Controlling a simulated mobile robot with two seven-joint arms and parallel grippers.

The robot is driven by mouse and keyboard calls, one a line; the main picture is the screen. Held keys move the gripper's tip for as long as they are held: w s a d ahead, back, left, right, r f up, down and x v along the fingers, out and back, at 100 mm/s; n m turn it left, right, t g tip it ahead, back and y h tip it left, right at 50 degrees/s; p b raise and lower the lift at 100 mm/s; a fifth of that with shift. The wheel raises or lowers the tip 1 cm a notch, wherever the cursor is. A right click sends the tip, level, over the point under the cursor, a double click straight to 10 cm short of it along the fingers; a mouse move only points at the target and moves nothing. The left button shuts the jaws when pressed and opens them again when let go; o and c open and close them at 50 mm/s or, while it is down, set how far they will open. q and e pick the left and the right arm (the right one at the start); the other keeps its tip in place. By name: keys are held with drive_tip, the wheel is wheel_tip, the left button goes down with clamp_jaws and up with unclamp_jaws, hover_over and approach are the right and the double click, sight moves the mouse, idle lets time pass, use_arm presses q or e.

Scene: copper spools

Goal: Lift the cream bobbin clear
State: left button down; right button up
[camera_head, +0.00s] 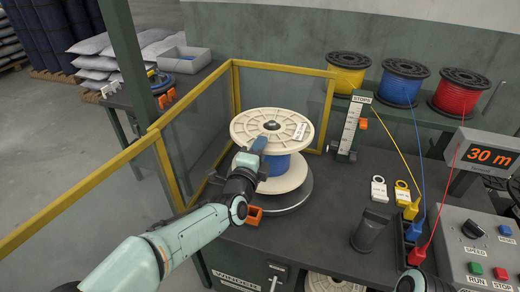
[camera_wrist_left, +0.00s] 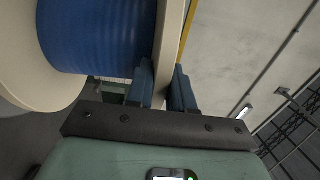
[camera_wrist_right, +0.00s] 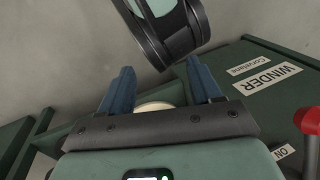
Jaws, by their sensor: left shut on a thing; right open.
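The cream bobbin (camera_head: 265,122) has wide cream flanges and blue wire wound between them. It is upright over a round grey-metal turntable (camera_head: 292,203); I cannot tell whether its lower flange touches the disc. My left gripper (camera_head: 258,147) is shut on the near rim of the upper flange. The left wrist view shows its fingers (camera_wrist_left: 164,88) on both sides of the cream flange, with the blue winding (camera_wrist_left: 95,35) beside them. My right gripper (camera_wrist_right: 163,85) is open and empty; in the head view only part of that arm shows at the bottom edge.
A yellow-framed clear guard (camera_head: 232,90) stands behind and left of the bobbin. A measuring post (camera_head: 350,128) stands to its right. Yellow, blue and red spools (camera_head: 400,82) sit on a back shelf. A dark upright block (camera_head: 370,230) and a control panel (camera_head: 480,245) are at right.

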use_arm(q)
wheel_tip(320, 180, up, 5)
drive_tip(key=p, duration=0.3)
wheel_tip(320, 180, up, 2)
drive_tip(key=shift+r+p, duration=0.1)
drive_tip(key=shift+p, duration=1.05)
use_arm(e)
drive_tip(key=s+a+r+g+p, duration=0.25)
drive_tip(key=s+r+p, duration=0.35)
drive_tip(key=r, duration=0.4)
use_arm(q)
wheel_tip(320, 180, up, 13)
drive_tip(key=p, duration=0.5)
drive_tip(key=shift+r, duration=0.15)
use_arm(e)
wheel_tip(320, 180, up, 7)
drive_tip(key=w, duration=0.1)
drive_tip(key=shift+w+d+f+n+y, duration=0.15)
drive_tip(key=shift+w+f+n+y, duration=0.05)
drive_tip(key=shift+w+n+y, duration=0.1)
